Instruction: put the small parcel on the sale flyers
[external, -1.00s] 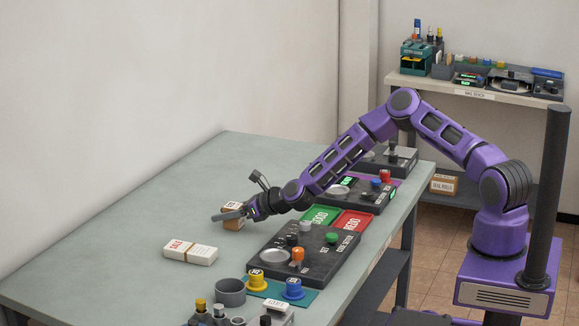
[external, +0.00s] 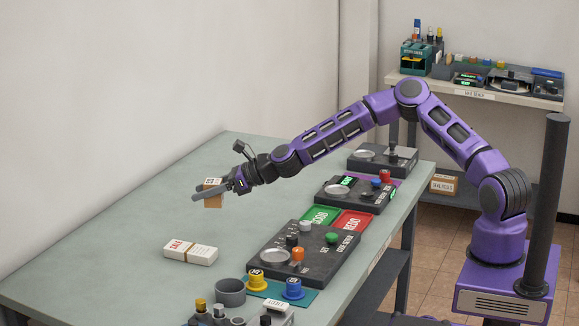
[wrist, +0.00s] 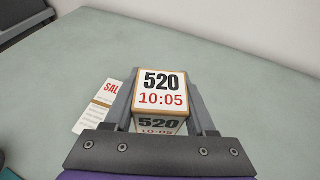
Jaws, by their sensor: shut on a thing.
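The small parcel (external: 213,196) is a brown box with a white label, which reads "520" and "10:05" in the wrist view (wrist: 161,92). My gripper (external: 216,191) is shut on it and holds it up above the table; the two fingers sit on either side of it in the wrist view (wrist: 160,108). In the wrist view the flyers (wrist: 95,108) show to the left, partly hidden by a finger.
The green table (external: 130,235) is clear around the flyers and behind them. A dark code device (external: 305,255), green and red mats (external: 352,221) and a grey cup (external: 231,292) stand to the right and front. A mail bench (external: 475,92) stands at the back right.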

